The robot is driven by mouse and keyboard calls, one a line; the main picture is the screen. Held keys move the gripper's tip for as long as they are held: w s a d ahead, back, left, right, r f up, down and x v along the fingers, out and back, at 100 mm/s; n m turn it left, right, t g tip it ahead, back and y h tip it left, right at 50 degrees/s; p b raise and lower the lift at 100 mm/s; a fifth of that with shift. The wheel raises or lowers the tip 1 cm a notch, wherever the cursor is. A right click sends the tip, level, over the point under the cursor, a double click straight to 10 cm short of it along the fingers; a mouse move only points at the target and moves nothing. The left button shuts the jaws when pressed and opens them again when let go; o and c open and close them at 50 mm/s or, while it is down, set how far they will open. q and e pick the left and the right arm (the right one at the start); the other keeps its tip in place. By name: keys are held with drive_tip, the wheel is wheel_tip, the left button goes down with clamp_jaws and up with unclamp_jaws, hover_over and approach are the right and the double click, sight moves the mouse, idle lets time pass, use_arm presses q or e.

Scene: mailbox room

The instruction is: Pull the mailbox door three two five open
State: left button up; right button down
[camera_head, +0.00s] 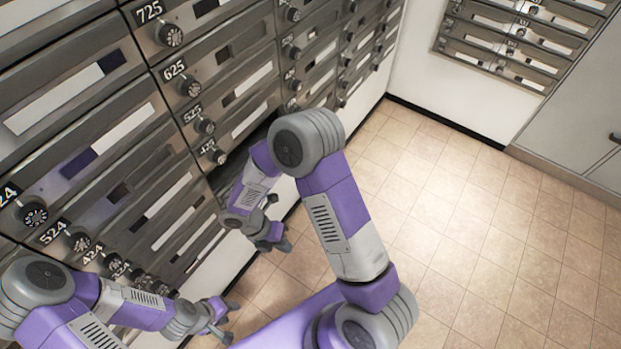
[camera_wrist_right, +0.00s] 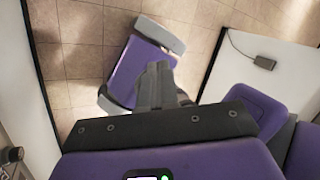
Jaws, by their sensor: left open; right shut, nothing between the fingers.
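Mailbox doors with number labels and round dials fill the left of the head view. The column labelled 725, 625, 525 and 425 runs down to the 425 dial (camera_head: 220,157). Below it, my right arm covers much of the area, and I cannot read a 325 label. A dark panel (camera_head: 222,178) shows there beside my arm; I cannot tell whether it is a door standing open. My right gripper (camera_head: 274,238) is low by the mailbox wall, shut and empty; its fingers (camera_wrist_right: 160,85) also show in the right wrist view. My left gripper (camera_head: 230,322) is open and empty, lower left.
The tiled floor (camera_head: 450,220) is clear to the right. More mailboxes (camera_head: 515,40) hang on the far wall, with a grey cabinet (camera_head: 580,110) at right. In the right wrist view a dial (camera_wrist_right: 14,155) shows at lower left and a small dark box (camera_wrist_right: 240,47) at upper right.

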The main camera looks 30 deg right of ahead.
drive_tip(key=w+d+r+n+t+h+p, duration=0.1)
drive_tip(key=w+r+n+h, duration=0.1)
drive_tip(key=w+r+n, duration=0.3)
drive_tip(key=w+d+r+n+t+h+p, duration=0.2)
drive_tip(key=r+h, duration=0.1)
drive_tip(key=r, duration=0.5)
use_arm(q)
drive_tip(key=r+b, duration=0.1)
drive_tip(key=b, duration=0.2)
use_arm(e)
drive_tip(key=d+r+x, duration=0.1)
drive_tip(key=x, duration=1.2)
drive_tip(key=shift+s+d+r, duration=0.2)
drive_tip(key=shift+d+r, duration=0.05)
drive_tip(key=shift+r, duration=0.15)
drive_tip(key=shift+d, duration=0.1)
